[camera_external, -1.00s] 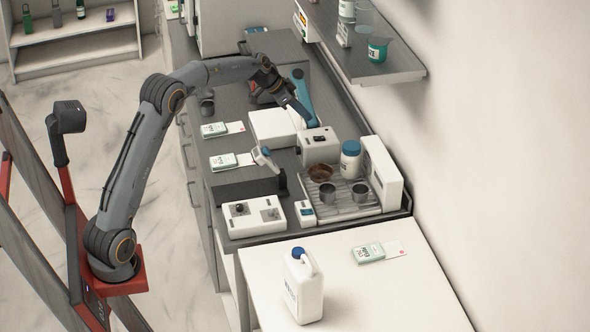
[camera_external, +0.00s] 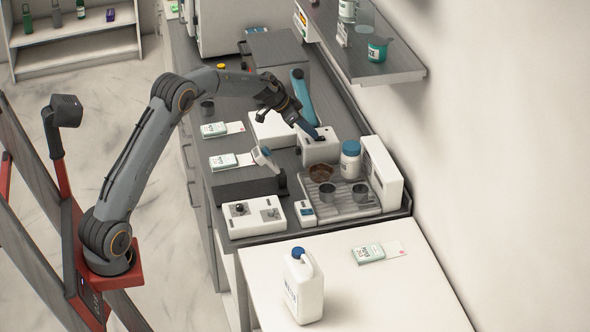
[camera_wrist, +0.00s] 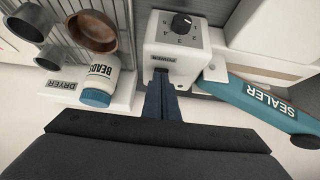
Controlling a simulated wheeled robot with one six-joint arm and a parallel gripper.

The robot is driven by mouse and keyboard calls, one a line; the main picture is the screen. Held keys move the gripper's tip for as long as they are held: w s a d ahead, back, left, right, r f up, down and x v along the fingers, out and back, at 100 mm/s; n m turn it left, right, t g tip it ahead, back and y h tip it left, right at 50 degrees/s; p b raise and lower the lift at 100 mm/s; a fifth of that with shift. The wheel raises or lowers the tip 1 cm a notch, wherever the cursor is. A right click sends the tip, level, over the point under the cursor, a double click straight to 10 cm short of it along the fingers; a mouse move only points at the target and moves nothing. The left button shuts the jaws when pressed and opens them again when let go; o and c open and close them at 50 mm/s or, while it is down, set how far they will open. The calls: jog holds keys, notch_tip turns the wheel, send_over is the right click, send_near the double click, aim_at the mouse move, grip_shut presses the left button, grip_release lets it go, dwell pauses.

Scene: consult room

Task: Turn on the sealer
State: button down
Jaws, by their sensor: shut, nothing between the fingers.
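The sealer's white control box (camera_external: 322,153) stands on the grey counter, left of the dryer. In the wrist view the box (camera_wrist: 203,58) has a black numbered knob (camera_wrist: 182,23) and a POWER label (camera_wrist: 166,58). Its teal lever arm, marked SEALER (camera_wrist: 265,104), slants off to the right there and rises behind my gripper in the external view (camera_external: 304,97). My gripper (camera_external: 317,137) is shut and empty, its tips at the top of the box. In the wrist view the tips (camera_wrist: 160,76) are right beside the POWER label. They hide the switch, and I cannot tell whether they touch it.
The dryer (camera_external: 378,172) holds a brown bowl (camera_external: 320,172), metal cups and a blue-lidded beads jar (camera_external: 350,160) close by. A handheld device (camera_external: 264,160) stands in front. A shelf (camera_external: 372,62) overhangs the counter on the wall side.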

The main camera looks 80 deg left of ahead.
jog(key=shift+s+f+b, duration=0.1)
jog(key=shift+f+b, duration=0.45)
jog(key=shift+b, duration=0.6)
jog(key=shift+r, duration=0.2)
jog(key=shift+r, duration=0.1)
jog(key=shift+r+p, duration=0.4)
jog(key=shift+r, duration=0.3)
jog(key=shift+r, duration=0.15)
jog(key=r, duration=0.1)
jog(key=r+p, duration=0.1)
jog(key=r, duration=0.2)
jog(key=shift+s, duration=0.25)
jog(key=s+r+b, duration=0.3)
jog(key=s+r, duration=0.2)
jog(key=s, duration=0.3)
jog(key=shift+r, duration=0.4)
